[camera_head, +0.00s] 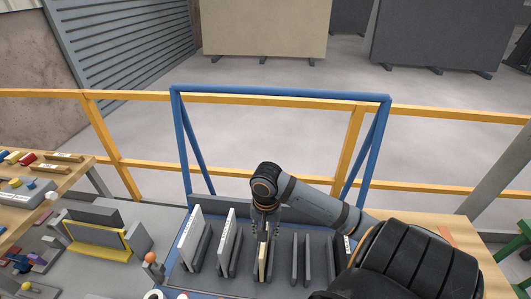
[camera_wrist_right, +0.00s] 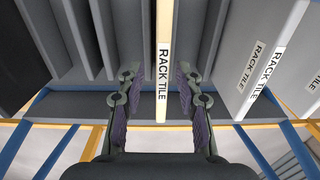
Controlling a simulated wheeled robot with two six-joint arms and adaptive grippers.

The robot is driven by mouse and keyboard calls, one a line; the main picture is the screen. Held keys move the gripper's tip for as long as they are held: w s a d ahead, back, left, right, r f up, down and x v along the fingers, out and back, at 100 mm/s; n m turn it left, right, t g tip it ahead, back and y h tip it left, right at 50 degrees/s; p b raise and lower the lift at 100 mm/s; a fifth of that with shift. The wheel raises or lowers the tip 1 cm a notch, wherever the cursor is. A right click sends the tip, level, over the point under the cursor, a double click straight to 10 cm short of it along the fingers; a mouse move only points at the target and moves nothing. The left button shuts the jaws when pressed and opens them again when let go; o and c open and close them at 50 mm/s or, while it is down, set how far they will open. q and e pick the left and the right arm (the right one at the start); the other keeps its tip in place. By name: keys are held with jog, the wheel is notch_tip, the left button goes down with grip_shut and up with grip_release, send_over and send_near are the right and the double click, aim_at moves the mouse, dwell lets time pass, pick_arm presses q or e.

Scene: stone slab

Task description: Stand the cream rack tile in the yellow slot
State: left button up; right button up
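The cream rack tile (camera_head: 263,260) stands upright in the blue-framed rack, among grey dividers. In the right wrist view its edge, labelled RACK TILE (camera_wrist_right: 163,70), runs between my fingers. My right gripper (camera_head: 265,228) is above the tile, pointing down. In the right wrist view the right gripper (camera_wrist_right: 160,95) is open, with one finger on each side of the tile and a gap to each. A yellow-edged slot holder (camera_head: 97,247) with grey upright plates stands to the left of the rack. My left gripper is not in view.
Pale rack tiles (camera_head: 190,238) and (camera_head: 227,240) stand left of the cream one; another pale tile is partly hidden by my right arm. The blue frame (camera_head: 280,96) rises behind the rack. A wooden table (camera_head: 50,180) with small coloured pieces is at the left.

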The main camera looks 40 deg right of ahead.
notch_tip(320, 180, up, 12)
jog(key=p, duration=0.1)
jog(key=shift+p, duration=0.3)
jog(key=shift+s, duration=0.1)
dwell(0.3)
